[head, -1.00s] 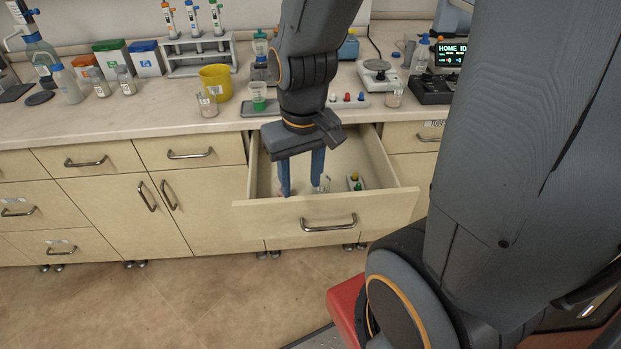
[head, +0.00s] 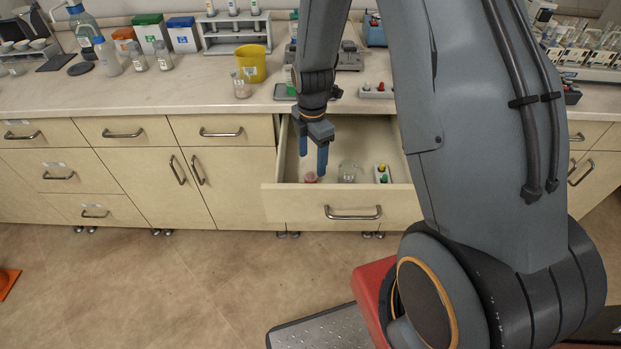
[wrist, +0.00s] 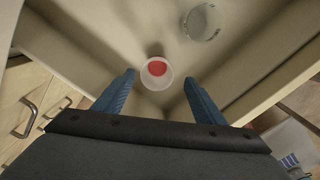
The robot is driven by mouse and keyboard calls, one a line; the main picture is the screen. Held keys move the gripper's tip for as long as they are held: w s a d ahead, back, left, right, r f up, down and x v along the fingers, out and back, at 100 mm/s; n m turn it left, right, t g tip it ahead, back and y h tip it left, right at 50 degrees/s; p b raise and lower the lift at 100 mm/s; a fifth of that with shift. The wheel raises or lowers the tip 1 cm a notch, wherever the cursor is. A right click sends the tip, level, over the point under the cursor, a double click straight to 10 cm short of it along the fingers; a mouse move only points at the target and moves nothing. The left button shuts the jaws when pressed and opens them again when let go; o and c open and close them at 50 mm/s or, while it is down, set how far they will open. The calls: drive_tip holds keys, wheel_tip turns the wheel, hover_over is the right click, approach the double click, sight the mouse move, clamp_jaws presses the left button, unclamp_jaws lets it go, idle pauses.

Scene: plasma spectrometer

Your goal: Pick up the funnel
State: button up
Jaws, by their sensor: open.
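A small round translucent piece with a red centre (wrist: 157,72) lies in the open drawer near its front left corner. It looks like the funnel, but its shape from above is not certain. It also shows as a pinkish spot in the head view (head: 311,177). My gripper (head: 312,161) is open and empty, pointing down into the drawer above this piece. In the wrist view the piece sits between and beyond the two blue fingertips, with no visible contact.
The drawer front (head: 285,204) and side walls are close around my gripper. The counter (head: 150,100) above holds bottles, boxes and a yellow bucket (head: 252,64).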

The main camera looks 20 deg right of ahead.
sight(311, 175)
drive_tip(key=shift+w+f, duration=0.1)
drive_tip(key=shift+f, duration=0.55)
drive_tip(key=shift+w+f+p, duration=0.2)
drive_tip(key=shift+f+p, duration=1.25)
drive_tip(key=shift+f, duration=2.05)
drive_tip(key=c, duration=1.2)
